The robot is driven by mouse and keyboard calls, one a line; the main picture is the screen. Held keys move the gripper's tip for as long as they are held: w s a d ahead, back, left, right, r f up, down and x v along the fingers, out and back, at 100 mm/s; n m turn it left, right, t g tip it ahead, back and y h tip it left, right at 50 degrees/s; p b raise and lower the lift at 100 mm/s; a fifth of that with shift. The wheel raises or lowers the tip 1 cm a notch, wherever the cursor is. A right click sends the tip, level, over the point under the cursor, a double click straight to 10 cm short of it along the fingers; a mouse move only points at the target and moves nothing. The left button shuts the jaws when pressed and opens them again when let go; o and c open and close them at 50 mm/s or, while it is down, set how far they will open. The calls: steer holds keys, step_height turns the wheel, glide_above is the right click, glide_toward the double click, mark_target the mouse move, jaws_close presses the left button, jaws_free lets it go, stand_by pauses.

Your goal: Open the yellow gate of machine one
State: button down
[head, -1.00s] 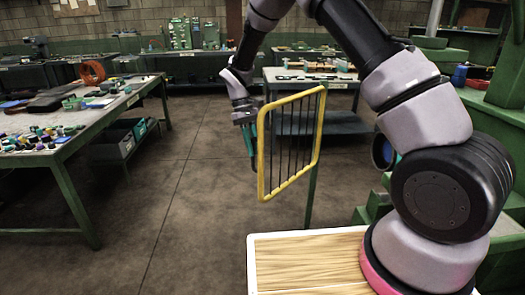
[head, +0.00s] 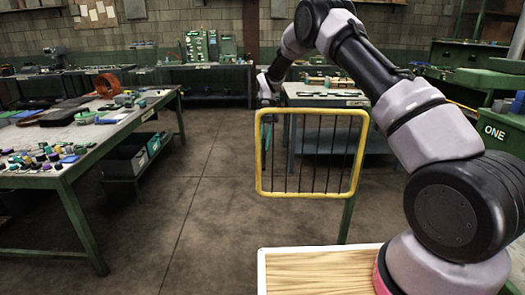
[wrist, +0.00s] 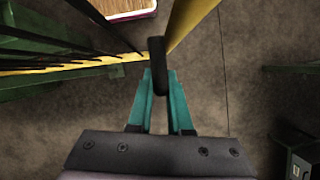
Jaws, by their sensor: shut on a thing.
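The yellow gate (head: 310,195), a yellow frame with thin black bars, stands upright in the middle of the head view, almost square to the camera. Its right side is by a green post (head: 347,218). The green machine marked ONE (head: 495,132) is at the right edge, partly behind my arm. My gripper (head: 267,122) is at the gate's upper left side. In the wrist view, my gripper's teal fingers (wrist: 159,80) are shut on a black handle (wrist: 157,52) beside the yellow frame (wrist: 187,20).
A green bench (head: 88,140) with many small parts stands at left, with bins (head: 125,160) on its lower shelf. Another table (head: 325,92) stands behind the gate. The floor (head: 215,215) between the left bench and the gate is clear.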

steer(key=shift+w+d+m, duration=0.15)
steer(key=shift+w+m, duration=0.1)
steer(key=shift+w, duration=0.5)
steer(key=shift+w+d+m, duration=0.15)
steer(key=shift+w+m, duration=0.1)
steer(key=shift+w, duration=0.5)
steer(key=c, duration=0.8)
jaws_free()
steer(key=shift+c, duration=0.2)
steer(key=shift+d, duration=0.1)
steer(key=v, duration=1)
steer(key=shift+r, duration=0.3)
steer(key=shift+w+d+r, duration=0.1)
steer(key=shift+d, duration=0.1)
